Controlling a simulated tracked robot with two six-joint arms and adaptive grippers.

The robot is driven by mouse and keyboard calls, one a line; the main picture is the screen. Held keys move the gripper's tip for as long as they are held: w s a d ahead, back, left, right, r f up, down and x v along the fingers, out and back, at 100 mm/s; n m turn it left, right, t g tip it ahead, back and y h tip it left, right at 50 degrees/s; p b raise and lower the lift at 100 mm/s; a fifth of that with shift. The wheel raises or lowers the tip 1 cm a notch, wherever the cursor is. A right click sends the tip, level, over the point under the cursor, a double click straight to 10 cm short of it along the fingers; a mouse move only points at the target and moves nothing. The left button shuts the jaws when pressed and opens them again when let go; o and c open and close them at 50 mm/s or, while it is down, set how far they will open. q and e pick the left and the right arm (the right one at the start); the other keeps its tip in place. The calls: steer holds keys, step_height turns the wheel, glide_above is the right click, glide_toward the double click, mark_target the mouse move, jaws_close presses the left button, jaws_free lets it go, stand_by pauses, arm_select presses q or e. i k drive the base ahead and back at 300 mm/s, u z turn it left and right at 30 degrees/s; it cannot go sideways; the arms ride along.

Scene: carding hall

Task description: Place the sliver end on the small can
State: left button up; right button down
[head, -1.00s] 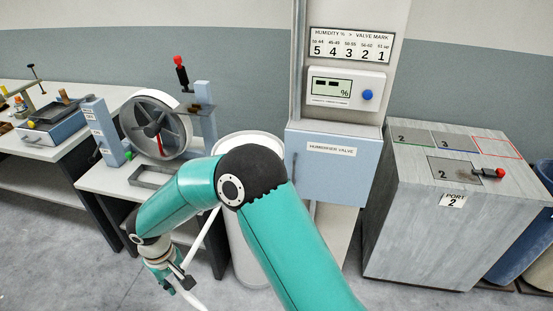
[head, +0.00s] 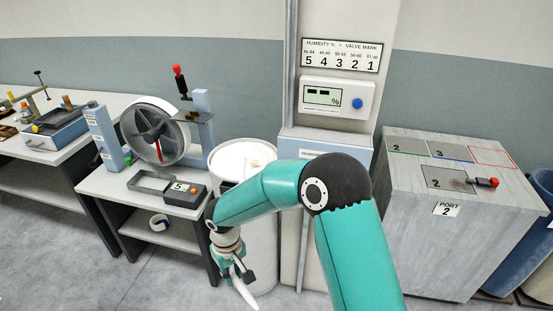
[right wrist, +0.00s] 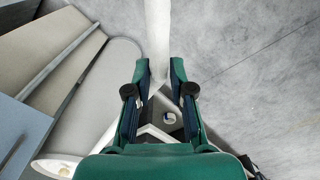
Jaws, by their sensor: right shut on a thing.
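My right gripper (head: 243,276) is shut on a white sliver (head: 245,294), whose end hangs below the fingers. The right wrist view shows the sliver (right wrist: 157,30) running out between the fingertips (right wrist: 160,72). I cannot tell whether this is the small can. The gripper is low, in front of the can's left side. My left gripper is not in view.
A table (head: 120,183) at left carries a reel (head: 155,133) and a dark box marked 5 (head: 184,193). A grey cabinet (head: 430,240) stands at right. Grey floor at lower left is open.

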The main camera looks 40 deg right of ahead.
mark_target(233, 158)
steer(key=z, duration=0.5)
steer(key=i, duration=1.05)
steer(key=z, duration=0.05)
